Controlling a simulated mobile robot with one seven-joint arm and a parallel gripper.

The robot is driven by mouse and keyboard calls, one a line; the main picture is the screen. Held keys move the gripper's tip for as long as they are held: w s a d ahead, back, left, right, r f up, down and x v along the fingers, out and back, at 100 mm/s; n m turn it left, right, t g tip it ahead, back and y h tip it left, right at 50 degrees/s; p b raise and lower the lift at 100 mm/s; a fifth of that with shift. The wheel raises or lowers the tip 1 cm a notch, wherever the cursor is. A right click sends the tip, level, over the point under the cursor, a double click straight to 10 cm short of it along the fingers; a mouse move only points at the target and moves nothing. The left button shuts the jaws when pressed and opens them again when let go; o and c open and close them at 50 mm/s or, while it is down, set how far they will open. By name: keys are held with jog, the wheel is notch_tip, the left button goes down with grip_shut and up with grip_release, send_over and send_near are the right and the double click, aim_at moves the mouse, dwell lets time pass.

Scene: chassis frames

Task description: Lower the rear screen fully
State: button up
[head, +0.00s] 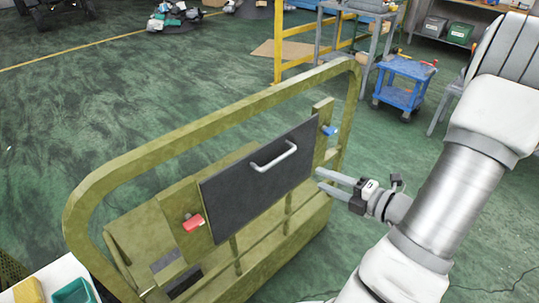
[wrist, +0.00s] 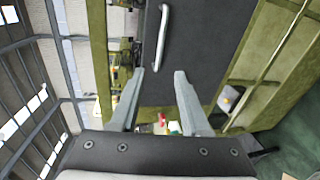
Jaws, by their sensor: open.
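The rear screen is a flat dark panel (head: 262,185) with a pale bar handle (head: 274,157) near its top edge. It stands raised and slightly tilted in an olive frame (head: 205,130). A red latch (head: 193,222) is at its left and a blue latch (head: 329,130) at its right. My gripper (head: 319,179) is open and empty just right of the panel, below the blue latch. In the wrist view the dark panel (wrist: 190,50) and handle (wrist: 161,40) lie ahead of my open fingers (wrist: 159,74). I cannot tell whether the fingers touch anything.
A blue cart (head: 402,85) and a yellow rail (head: 300,45) stand behind the frame. A pale surface with a teal bin (head: 73,291) is at lower left. Open green floor (head: 110,85) lies left of the frame. Shelving with bins (head: 459,33) is at upper right.

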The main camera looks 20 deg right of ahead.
aim_at(281, 159)
jog(key=shift+m, duration=0.5)
jog(key=x, duration=0.5)
jog(key=b+x, duration=0.1)
jog(key=x, duration=0.5)
jog(key=d+b+x, duration=0.1)
jog(key=x, duration=0.5)
jog(key=shift+w+f, duration=0.1)
jog(key=shift+w, duration=0.15)
grip_shut()
